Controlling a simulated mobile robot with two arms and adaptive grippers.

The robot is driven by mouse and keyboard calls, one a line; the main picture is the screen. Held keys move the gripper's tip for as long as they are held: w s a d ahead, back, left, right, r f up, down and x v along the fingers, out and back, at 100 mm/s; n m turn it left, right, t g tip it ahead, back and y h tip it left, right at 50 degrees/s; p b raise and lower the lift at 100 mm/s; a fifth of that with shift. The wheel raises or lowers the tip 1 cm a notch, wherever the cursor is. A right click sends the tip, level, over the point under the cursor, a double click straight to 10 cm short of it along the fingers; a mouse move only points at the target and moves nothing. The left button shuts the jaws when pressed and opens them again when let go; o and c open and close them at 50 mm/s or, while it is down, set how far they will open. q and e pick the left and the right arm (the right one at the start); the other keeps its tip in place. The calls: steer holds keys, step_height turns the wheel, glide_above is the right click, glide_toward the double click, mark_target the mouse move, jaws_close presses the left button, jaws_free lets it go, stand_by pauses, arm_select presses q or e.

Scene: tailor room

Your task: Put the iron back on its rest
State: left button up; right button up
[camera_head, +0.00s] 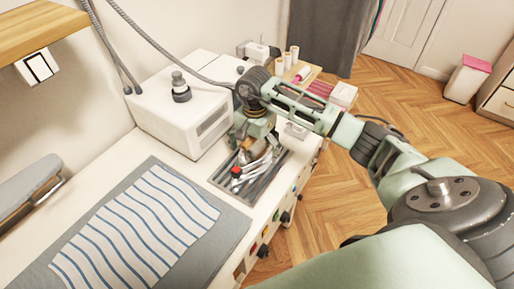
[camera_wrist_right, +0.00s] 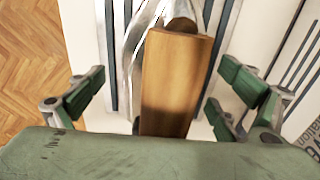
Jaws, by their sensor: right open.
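The iron (camera_head: 253,168), with a silvery metal body, is largely hidden under my right gripper (camera_head: 255,140) in the head view. In the right wrist view, its wooden handle (camera_wrist_right: 172,85) stands between the spread fingers of my right gripper (camera_wrist_right: 162,92). The fingers are open, with a gap on both sides of the handle. The dark, ribbed rest (camera_head: 222,176) lies beneath the iron at the counter's right side. Whether the iron touches the rest is hidden. My left gripper is not in view.
A striped cloth (camera_head: 140,225) lies on a grey mat (camera_head: 228,232) at the left. A white box (camera_head: 178,115) with a dark knob stands behind the rest. A grey hose (camera_head: 165,52) runs overhead toward my right wrist. White spools (camera_head: 287,58) stand farther back.

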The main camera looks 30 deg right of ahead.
steer(key=shift+r, duration=0.15)
steer(key=shift+d+r, duration=0.1)
steer(key=shift+r, duration=0.15)
step_height(320, 180, up, 10)
steer(key=b, duration=0.3)
steer(key=shift+w+r+b, duration=0.1)
steer(key=shift+r+b, duration=0.05)
steer(key=shift+b, duration=0.15)
steer(key=shift+r, duration=0.6)
